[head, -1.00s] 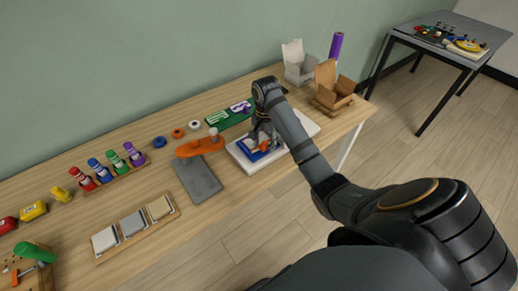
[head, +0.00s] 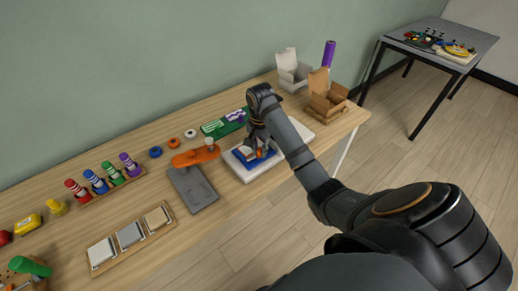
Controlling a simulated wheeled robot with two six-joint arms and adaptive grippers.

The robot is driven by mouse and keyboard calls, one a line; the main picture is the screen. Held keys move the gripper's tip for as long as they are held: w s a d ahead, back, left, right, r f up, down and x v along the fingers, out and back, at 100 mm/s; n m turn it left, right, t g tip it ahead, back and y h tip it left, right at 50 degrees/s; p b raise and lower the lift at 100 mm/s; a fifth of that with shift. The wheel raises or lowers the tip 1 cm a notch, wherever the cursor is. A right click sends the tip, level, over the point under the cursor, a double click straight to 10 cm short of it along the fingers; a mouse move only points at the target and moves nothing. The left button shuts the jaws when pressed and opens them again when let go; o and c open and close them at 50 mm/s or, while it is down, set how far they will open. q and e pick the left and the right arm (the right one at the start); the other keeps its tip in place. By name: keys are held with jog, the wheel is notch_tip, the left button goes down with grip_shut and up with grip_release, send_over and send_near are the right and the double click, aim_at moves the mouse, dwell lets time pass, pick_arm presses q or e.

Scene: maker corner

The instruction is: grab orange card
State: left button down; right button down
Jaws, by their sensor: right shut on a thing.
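My right gripper (head: 260,151) reaches down over a blue tray (head: 246,164) on a white board near the right end of the wooden table. It is shut on a small orange piece, which looks like the orange card (head: 262,154), partly hidden by the fingers. I cannot tell whether the card still touches the tray. A pale piece (head: 246,153) lies in the tray beside the fingers. My left gripper is not in view.
The white board (head: 292,157) sits near the table's front edge. To its left are a grey plate (head: 193,188) and an orange tool (head: 190,157). A green box (head: 216,127) lies behind. A white box (head: 293,72) and a cardboard box (head: 327,99) stand open at the back right.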

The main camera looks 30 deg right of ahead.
jog(key=r+p, duration=0.3)
jog(key=r, duration=0.1)
jog(key=shift+s+d, duration=0.15)
jog(key=shift+s, duration=0.1)
jog(key=s+d+r+p, duration=0.5)
jog(key=s+r, duration=0.3)
jog(key=s, duration=0.4)
jog(key=shift+d, duration=0.35)
